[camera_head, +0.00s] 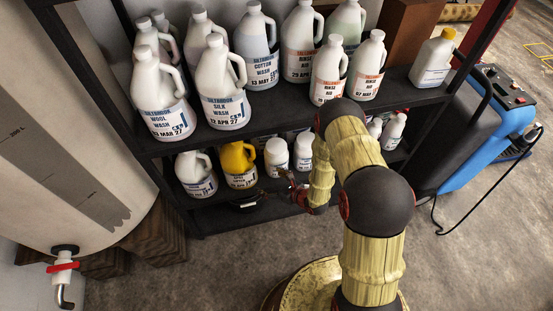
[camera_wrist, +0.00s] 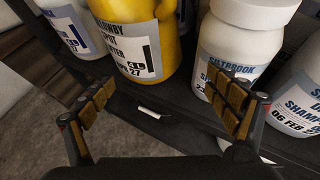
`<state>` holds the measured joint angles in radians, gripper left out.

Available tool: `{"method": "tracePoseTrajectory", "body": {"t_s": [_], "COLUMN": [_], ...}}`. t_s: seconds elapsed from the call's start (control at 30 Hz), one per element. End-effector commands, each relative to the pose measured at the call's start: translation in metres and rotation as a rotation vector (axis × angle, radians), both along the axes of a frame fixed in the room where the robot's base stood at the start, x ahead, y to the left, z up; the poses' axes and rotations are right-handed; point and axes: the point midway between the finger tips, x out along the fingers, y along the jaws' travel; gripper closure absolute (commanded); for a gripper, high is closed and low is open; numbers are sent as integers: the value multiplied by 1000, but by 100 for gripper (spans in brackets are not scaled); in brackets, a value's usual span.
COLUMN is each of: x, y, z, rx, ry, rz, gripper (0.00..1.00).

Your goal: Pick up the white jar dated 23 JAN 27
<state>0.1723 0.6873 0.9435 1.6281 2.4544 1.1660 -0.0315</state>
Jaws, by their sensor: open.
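In the wrist view a white jar (camera_wrist: 238,42) with a blue-lettered label stands on the lower shelf, just beyond my right finger. That finger covers most of its date, so I cannot read it whole. A second white jar (camera_wrist: 298,98), labelled shampoo and dated 06 FEB, stands to its right. In the head view two white jars (camera_head: 277,156) (camera_head: 303,151) stand side by side right of the yellow jug. My gripper (camera_wrist: 163,98) is open and empty at the shelf front, facing the gap between the yellow jug and the first jar.
A yellow jug (camera_head: 238,163) and a white jug (camera_head: 195,172) stand left of the jars. The black rack's upper shelf (camera_head: 270,123) holds several large white jugs above. A small white piece (camera_wrist: 149,113) lies at the shelf's front edge. A tank (camera_head: 65,130) stands left.

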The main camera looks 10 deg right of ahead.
Motion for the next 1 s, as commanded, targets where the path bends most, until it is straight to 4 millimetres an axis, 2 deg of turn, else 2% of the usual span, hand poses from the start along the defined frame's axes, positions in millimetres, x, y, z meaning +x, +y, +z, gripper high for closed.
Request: {"method": "tracePoseTrajectory", "body": {"t_s": [0.1,0.2,0.33,0.73,1.0], "x": [18,30,39,71,105], "y": [-37,-59,-75,-72,-65], "z": [-10,-10,-8,-20,-35], "rx": [-12,-21,-28,-28,-29], "ry": [-17,-36,-54,-61,-59], "rz": [-166,-258,-322,-332,-331], "gripper": [11,11,11,11,11]}}
